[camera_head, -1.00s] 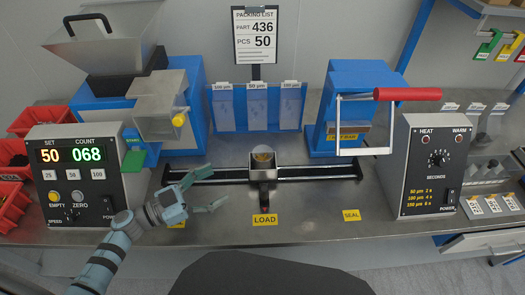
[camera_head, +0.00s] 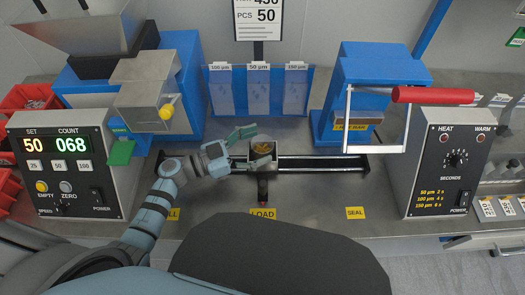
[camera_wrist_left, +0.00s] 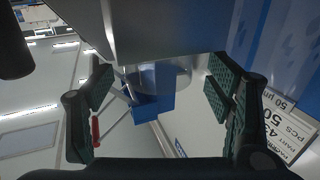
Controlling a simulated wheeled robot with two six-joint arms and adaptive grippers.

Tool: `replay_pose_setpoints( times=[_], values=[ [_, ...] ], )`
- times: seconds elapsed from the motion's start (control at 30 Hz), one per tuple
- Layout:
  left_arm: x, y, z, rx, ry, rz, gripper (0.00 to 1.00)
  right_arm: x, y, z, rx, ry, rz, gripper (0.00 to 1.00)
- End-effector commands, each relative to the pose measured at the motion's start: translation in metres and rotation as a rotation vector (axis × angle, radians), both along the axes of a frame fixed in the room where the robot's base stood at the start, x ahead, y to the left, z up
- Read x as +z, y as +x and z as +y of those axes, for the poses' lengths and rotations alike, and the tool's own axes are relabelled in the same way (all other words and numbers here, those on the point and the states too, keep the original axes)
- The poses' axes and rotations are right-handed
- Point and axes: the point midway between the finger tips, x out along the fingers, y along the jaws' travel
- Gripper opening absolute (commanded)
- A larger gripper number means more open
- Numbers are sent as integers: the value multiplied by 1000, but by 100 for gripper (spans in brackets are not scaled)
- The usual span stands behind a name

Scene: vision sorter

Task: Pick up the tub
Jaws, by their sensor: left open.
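The tub (camera_head: 262,150) sits in the small metal holder (camera_head: 264,165) on the rail at the LOAD label, with orange-brown contents showing. My left gripper (camera_head: 246,148) is open and empty just left of the holder, with its fingers pointing toward it. In the left wrist view a clear, rounded tub (camera_wrist_left: 172,80) shows beyond and between the spread fingers (camera_wrist_left: 160,92), below a grey metal surface (camera_wrist_left: 160,30). I cannot tell whether a finger touches it. My right gripper is out of view.
The counter box (camera_head: 70,165) and hopper machine (camera_head: 145,100) stand at the left. The blue sealing press (camera_head: 375,75) with its red-handled lever (camera_head: 432,95) and the heat control box (camera_head: 448,165) stand at the right. Bag racks (camera_head: 258,90) stand behind the rail (camera_head: 320,165).

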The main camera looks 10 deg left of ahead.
Motion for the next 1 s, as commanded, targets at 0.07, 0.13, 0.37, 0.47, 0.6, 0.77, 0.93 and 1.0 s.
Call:
replay_pose_setpoints(
  times=[0.07,0.13,0.37,0.47,0.6,0.77,0.93,1.0],
  values=[
    [0,8,-10,0,-2,-2,74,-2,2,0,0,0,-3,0],
    [0,11,-14,-1,0,0,74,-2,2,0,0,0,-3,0],
    [0,11,-15,-2,1,1,64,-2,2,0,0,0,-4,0],
    [0,11,-15,-2,1,1,48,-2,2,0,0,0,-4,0],
    [0,11,-15,-2,1,1,26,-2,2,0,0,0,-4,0],
    [0,11,-15,-3,1,-1,13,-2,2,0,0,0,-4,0],
    [1,10,-15,-3,1,-1,13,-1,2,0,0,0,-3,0],
    [5,9,-15,-2,0,-1,13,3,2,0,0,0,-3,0]
  ],
)
